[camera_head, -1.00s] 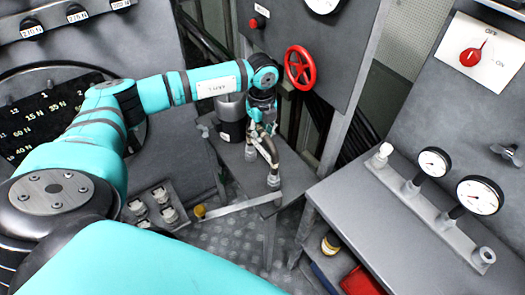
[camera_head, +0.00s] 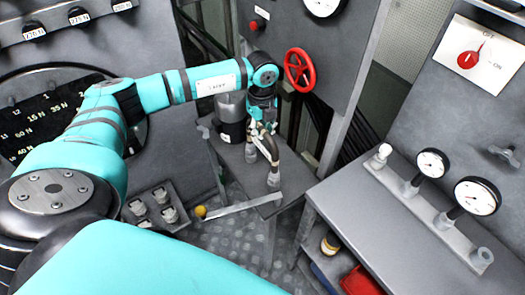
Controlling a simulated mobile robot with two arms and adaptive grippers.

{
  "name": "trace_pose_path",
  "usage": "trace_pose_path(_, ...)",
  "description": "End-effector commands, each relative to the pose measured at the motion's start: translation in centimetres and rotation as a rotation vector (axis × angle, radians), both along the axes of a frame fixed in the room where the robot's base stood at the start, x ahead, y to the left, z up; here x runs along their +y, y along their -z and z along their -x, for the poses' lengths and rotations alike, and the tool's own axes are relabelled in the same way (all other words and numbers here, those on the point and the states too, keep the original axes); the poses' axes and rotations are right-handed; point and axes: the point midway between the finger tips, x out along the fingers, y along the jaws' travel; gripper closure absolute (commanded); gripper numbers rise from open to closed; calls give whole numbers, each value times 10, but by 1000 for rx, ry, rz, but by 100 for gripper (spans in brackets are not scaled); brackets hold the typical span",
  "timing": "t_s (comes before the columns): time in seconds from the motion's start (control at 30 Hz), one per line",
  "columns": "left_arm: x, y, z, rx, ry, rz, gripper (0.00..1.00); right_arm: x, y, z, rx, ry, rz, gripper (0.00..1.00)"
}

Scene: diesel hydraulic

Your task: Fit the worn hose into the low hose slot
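A dark, bent hose (camera_head: 269,146) stands on a small grey bench in the head view, arched with both ends pointing down. Its right end meets a light grey fitting (camera_head: 273,180) near the bench's front edge. A second fitting (camera_head: 250,153) is at its left end; I cannot tell how far either end is seated. My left gripper (camera_head: 261,121) points down at the top of the hose. The fingers are small and dark there, and whether they are closed on it does not show. No separate marked slot can be made out. My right gripper is not in view.
A grey and black cylinder (camera_head: 231,117) stands just left of the hose on the grey bench (camera_head: 292,178). A red handwheel (camera_head: 299,70) is behind my gripper to the right. A bench with gauges (camera_head: 432,163) stands at right. A tray of fittings (camera_head: 155,207) is lower left.

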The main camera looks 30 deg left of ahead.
Motion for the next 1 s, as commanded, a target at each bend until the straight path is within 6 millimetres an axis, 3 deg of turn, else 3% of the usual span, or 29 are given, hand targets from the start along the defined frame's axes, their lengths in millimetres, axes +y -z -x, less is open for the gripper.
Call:
trace_pose_path(0.5, 0, -17, 0, -2, -1, 1, 100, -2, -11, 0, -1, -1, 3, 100)
trace_pose_path(1.0, 0, -19, 0, -2, 0, 1, 100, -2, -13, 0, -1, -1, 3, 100)
